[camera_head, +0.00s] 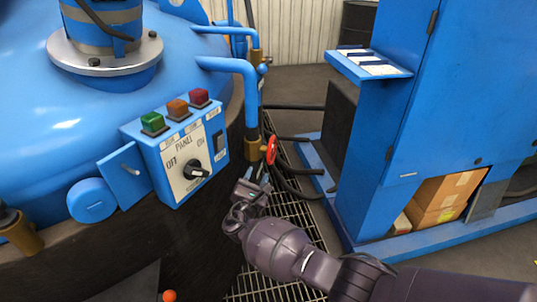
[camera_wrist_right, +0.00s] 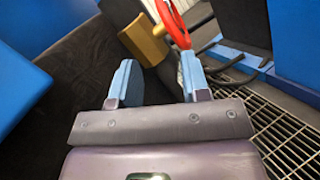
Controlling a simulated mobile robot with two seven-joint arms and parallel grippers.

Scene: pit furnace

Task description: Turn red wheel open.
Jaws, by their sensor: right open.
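The red wheel (camera_head: 271,150) sits on a brass valve body (camera_head: 254,149) at the lower end of a blue pipe, beside the furnace. In the right wrist view the red wheel (camera_wrist_right: 174,24) is at the top, cut off by the frame edge, with the brass valve (camera_wrist_right: 146,42) to its left. My right gripper (camera_head: 256,179) is just below the wheel in the head view. Its two blue fingers (camera_wrist_right: 158,80) are apart with nothing between them, and the wheel lies beyond their tips. My left gripper is in neither view.
A control panel (camera_head: 185,165) with green, orange and red buttons and a black knob is left of the gripper. Black hoses (camera_head: 290,170) run near the wheel. A blue cabinet (camera_head: 410,120) stands at right. Metal grating (camera_head: 295,212) covers the floor between.

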